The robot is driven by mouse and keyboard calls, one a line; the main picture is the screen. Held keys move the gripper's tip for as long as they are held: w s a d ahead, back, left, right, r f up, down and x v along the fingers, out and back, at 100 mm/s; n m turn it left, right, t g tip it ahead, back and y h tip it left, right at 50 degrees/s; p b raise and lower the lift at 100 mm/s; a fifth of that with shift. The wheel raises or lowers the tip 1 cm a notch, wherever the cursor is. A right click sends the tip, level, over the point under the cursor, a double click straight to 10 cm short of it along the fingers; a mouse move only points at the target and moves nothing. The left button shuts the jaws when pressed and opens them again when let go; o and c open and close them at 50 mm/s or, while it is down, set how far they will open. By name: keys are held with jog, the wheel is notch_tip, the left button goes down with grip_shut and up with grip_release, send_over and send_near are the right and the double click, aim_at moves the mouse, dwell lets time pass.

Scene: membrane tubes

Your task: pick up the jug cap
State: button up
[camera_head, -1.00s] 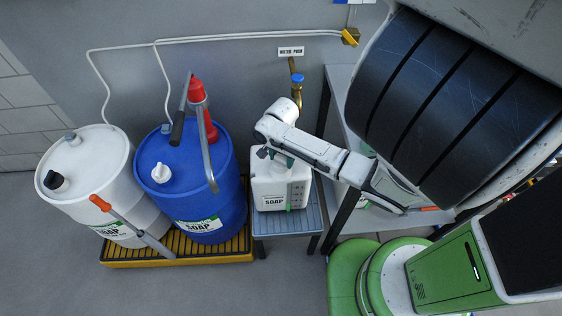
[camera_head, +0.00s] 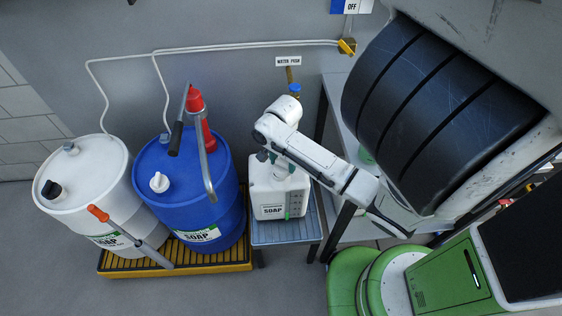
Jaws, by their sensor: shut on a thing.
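The white soap jug (camera_head: 297,203) stands on a small blue-grey stand, right of the blue drum. My gripper (camera_head: 279,167) points down at the top of the jug, with its dark fingers close over the jug's top. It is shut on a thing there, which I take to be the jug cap. The cap itself is too small and too covered by the fingers and wrist to make out. I cannot tell whether it still touches the jug.
A blue drum (camera_head: 226,208) with a red pump (camera_head: 195,103) and a white drum (camera_head: 110,185) stand at left on a yellow pallet (camera_head: 190,262). A blue-topped brass valve (camera_head: 295,90) is behind my wrist. A grey shelf (camera_head: 345,133) stands at right.

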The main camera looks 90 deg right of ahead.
aim_at(286, 170)
jog(key=a+r, duration=0.1)
jog(key=s+a+r, duration=0.1)
jog(key=shift+r, duration=0.3)
jog(key=s+a+r+b, duration=0.1)
jog(key=s+a+r, duration=0.2)
jog(key=a, duration=0.5)
jog(key=shift+s+r, duration=0.2)
jog(key=shift+r, duration=0.3)
